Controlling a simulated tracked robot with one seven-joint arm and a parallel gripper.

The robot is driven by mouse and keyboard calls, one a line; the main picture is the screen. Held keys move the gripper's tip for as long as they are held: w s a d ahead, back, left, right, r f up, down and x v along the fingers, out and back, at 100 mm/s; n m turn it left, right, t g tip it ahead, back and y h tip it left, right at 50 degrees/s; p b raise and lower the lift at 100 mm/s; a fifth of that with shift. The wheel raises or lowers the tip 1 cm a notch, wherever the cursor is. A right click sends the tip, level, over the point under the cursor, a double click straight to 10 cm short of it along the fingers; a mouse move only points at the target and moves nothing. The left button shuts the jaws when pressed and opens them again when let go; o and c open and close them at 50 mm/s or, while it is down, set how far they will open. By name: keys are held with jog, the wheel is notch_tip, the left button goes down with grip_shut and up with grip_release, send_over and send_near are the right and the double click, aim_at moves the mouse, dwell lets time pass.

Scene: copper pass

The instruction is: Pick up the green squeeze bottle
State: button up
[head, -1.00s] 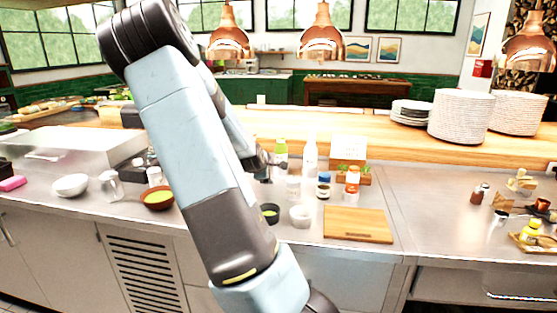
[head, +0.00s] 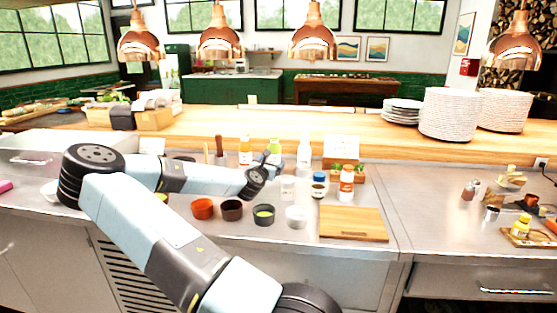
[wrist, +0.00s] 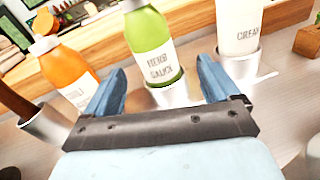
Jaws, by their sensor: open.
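The green squeeze bottle (head: 275,146), labelled as herb sauce, stands upright on the steel counter at the foot of the wooden ledge. In the wrist view the green bottle (wrist: 150,42) is centred ahead of my jaws, its base in a silvery holder. My gripper (wrist: 160,68) is open with nothing held; its blue fingers are spread to either side of the bottle's lower part in the picture. I cannot tell how far the bottle reaches between them. In the head view my gripper (head: 267,164) is just in front of the bottle and partly covers it.
An orange bottle (wrist: 68,75) stands left of the green one and a white cream bottle (wrist: 239,28) right of it, both close. Small bowls (head: 264,214) and a cutting board (head: 352,222) lie nearer. Plate stacks (head: 447,113) stand on the ledge.

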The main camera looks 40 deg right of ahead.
aim_at(275, 155)
jog(key=shift+w+d+n, duration=0.15)
jog(key=shift+w+n, duration=0.2)
jog(key=shift+n, duration=0.35)
jog(key=shift+x, duration=3.65)
jog(key=shift+c, duration=0.5)
jog(key=c, duration=1.3)
jog(key=shift+o, duration=0.2)
jog(key=shift+r, duration=0.1)
